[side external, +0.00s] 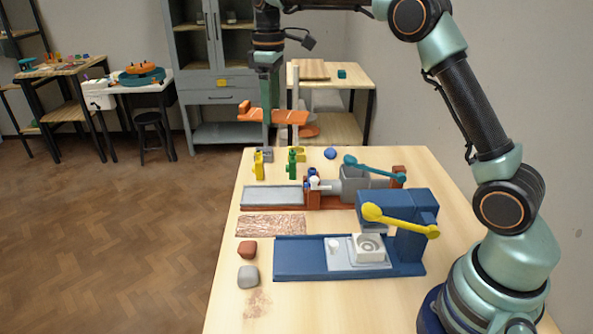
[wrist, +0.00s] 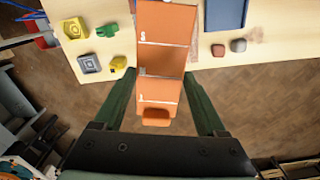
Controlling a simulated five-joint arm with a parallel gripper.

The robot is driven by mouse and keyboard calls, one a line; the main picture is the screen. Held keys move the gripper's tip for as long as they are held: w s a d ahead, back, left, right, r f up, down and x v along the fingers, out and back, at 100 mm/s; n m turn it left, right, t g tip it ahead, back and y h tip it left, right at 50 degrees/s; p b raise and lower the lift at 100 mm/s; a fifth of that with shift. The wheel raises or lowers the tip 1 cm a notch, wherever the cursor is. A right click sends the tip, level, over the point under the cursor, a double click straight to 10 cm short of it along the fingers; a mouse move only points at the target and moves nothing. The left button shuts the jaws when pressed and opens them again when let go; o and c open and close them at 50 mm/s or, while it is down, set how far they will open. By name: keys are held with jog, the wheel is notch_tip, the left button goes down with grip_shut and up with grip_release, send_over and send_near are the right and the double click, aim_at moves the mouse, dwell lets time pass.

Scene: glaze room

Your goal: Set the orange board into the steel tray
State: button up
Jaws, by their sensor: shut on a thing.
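The orange board (side external: 289,117) hangs in the air above the far left part of the table, roughly level in the side view. My gripper (side external: 270,112) is shut on it, with a green finger on each side. In the wrist view the board (wrist: 160,60) lies lengthwise between the fingertips (wrist: 160,76), its tab end towards me. The steel tray (side external: 271,196) is a flat grey bed with a red-brown edge on the table, in front of and below the board. It appears empty. The board seems to hide it in the wrist view.
Yellow (side external: 258,164) and green (side external: 292,162) pieces and a blue ball (side external: 330,153) stand behind the tray. A grey machine with a teal lever (side external: 375,168) adjoins its right end. A copper textured sheet (side external: 270,225) and blue press (side external: 300,262) lie in front.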

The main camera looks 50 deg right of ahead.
aim_at(271, 195)
jog(key=shift+w+d+f+n, duration=0.15)
jog(key=shift+w+f+n, duration=0.4)
jog(key=shift+w+n, duration=0.05)
jog(key=shift+w+d+f+n, duration=0.15)
jog(key=shift+w+f+n, duration=0.35)
jog(key=shift+w+n, duration=0.1)
jog(key=shift+f, duration=0.35)
notch_tip(271, 195, down, 19)
jog(key=shift+f, duration=0.15)
jog(key=shift+f, duration=0.2)
jog(key=shift+f, duration=0.3)
jog(key=shift+f, duration=0.15)
